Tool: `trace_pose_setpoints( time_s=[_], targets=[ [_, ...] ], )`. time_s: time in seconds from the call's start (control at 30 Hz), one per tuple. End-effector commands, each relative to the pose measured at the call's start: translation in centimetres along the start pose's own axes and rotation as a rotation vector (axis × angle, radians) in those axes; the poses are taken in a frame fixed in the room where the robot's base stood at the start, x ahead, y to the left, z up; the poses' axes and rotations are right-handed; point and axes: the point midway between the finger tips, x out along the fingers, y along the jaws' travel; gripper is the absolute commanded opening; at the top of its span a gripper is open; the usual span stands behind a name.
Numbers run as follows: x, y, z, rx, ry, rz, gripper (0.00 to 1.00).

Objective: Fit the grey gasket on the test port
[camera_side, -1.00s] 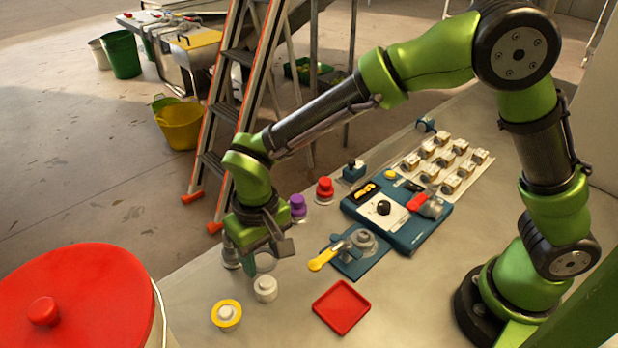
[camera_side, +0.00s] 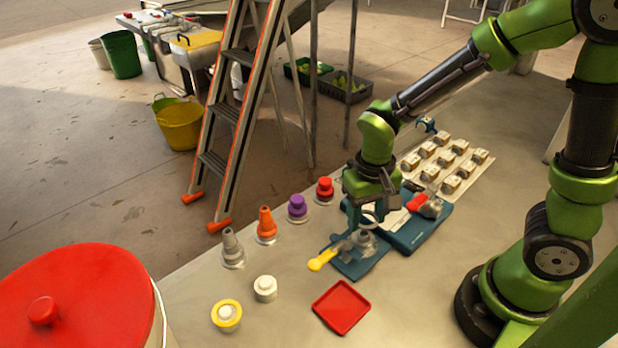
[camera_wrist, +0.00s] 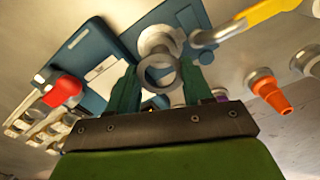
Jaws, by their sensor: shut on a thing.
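My gripper (camera_side: 368,214) is shut on the grey gasket (camera_side: 371,219), a plain ring. In the wrist view, the gasket (camera_wrist: 146,76) sits between both fingertips of my gripper (camera_wrist: 160,78), with its hole open towards the camera. The test port (camera_side: 364,242) is a grey metal fitting on a small blue base (camera_side: 352,268) beside a yellow-handled lever (camera_side: 322,260). The gasket is held above the port in the side view. In the wrist view, the port (camera_wrist: 158,38) shows just beyond the ring and is partly covered by it. The exact gap is unclear.
A blue panel (camera_side: 412,240) with a red handle (camera_side: 417,202) stands right behind the port. Grey (camera_side: 232,248), orange (camera_side: 266,225), purple (camera_side: 297,208) and red (camera_side: 325,190) fittings line the table's far edge. A red tray (camera_side: 341,307) lies in front; a white round piece (camera_side: 265,288) stands left.

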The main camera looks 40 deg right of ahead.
Motion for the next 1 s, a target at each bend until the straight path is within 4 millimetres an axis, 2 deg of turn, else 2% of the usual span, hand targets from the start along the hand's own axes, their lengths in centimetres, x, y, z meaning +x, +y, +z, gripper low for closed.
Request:
trace_pose_setpoints(
  time_s=[0.2, 0.4, 1.0],
  targets=[
    [2.4, 0.0, 0.1, 0.0, -0.003, 0.002, 0.38],
    [3.6, 0.0, 0.0, 0.0, -0.001, 0.001, 0.38],
    [3.9, 0.0, 0.0, 0.0, 0.0, 0.0, 0.38]
  ],
)
